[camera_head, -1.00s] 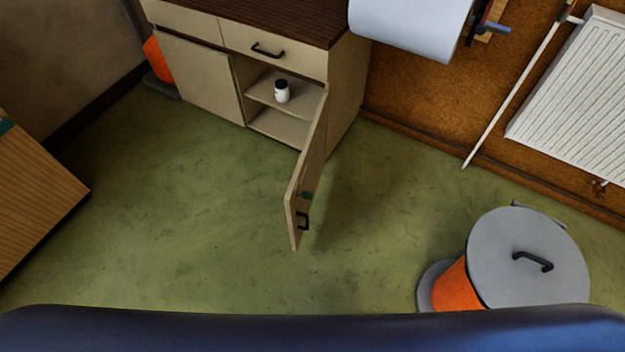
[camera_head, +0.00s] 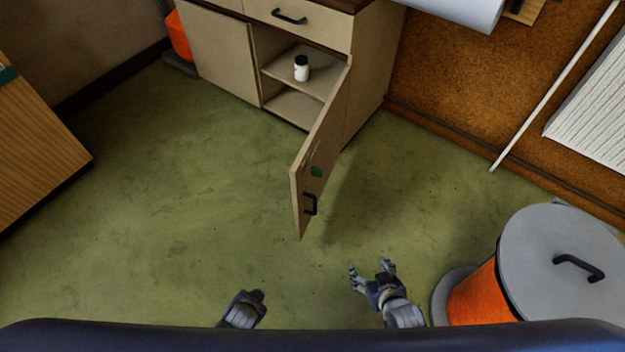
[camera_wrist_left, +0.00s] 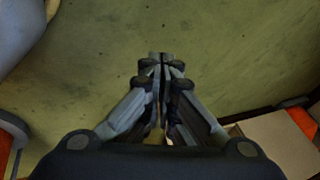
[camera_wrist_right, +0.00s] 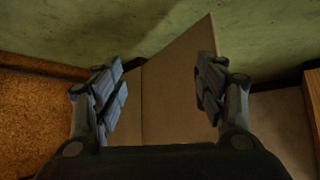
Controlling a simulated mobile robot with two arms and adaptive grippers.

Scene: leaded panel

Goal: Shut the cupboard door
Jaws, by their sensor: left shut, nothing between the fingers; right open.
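The cupboard (camera_head: 365,85) stands at the top of the head view. Its right door (camera_head: 322,150) is swung wide open towards me, with a black handle (camera_head: 310,204) and a green mark near its free edge. My right gripper (camera_head: 372,268) is open and empty, below and right of the door's free edge and apart from it. In the right wrist view the door (camera_wrist_right: 180,85) shows beyond and between the spread fingers (camera_wrist_right: 160,85). My left gripper (camera_head: 255,294) is low in the head view, left of the door. The left wrist view shows its fingers (camera_wrist_left: 160,60) shut and empty.
A white bottle (camera_head: 301,68) stands on the cupboard's inner shelf. A grey-lidded orange bin (camera_head: 478,292) stands right of my right gripper. A white radiator (camera_head: 595,110) is on the right wall, and a wooden piece (camera_head: 40,150) at the left. Green floor around the door is clear.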

